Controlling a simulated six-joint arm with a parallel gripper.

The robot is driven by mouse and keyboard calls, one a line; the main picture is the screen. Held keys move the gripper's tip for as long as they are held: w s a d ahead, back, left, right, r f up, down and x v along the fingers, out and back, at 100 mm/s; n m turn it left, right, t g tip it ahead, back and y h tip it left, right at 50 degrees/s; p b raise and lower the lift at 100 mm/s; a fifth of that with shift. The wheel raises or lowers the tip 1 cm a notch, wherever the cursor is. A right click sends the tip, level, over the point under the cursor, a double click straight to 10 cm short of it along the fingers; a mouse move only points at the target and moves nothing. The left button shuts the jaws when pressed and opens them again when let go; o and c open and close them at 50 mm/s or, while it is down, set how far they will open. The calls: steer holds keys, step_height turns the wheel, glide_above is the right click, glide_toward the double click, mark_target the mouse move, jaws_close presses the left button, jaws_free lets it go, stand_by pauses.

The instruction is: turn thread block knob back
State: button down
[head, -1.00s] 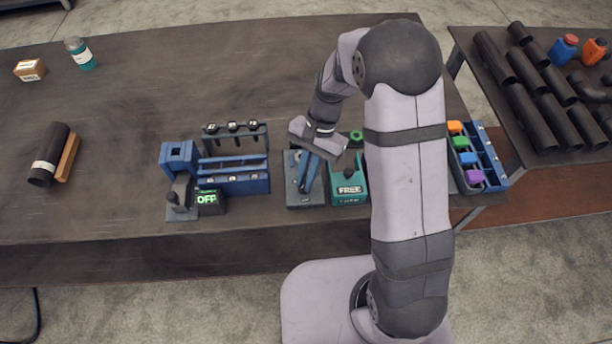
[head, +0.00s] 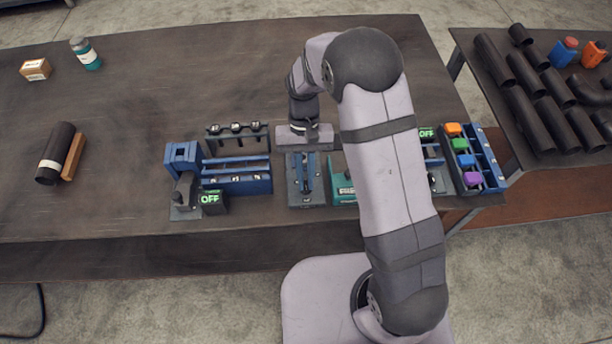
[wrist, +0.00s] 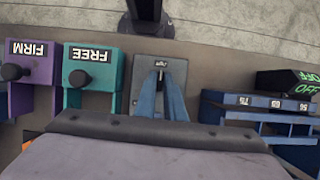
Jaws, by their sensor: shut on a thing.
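The thread block (head: 293,196) is a grey block near the front edge of the table, between the blue rack and the teal block. It also shows at the centre of the wrist view (wrist: 139,88), with a small label at its end. My gripper (head: 307,192) points at the block, with its blue fingers (wrist: 161,84) close together over its middle. In the head view the wide grey gripper body lies level above the far end of the block.
A teal block marked FREE (wrist: 90,70) stands right beside the thread block, with a purple FIRM block (wrist: 35,77) beyond it. A blue rack (head: 238,180) and a display reading OFF (head: 210,199) stand to the left. My arm covers part of the right side.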

steer(key=shift+w, duration=0.1)
stand_by(0.3)
steer(key=c, duration=1.8)
jaws_free()
steer(key=shift+c, duration=0.2)
steer(key=b+v, duration=0.2)
steer(key=v, duration=0.5)
steer(key=shift+r, duration=0.25)
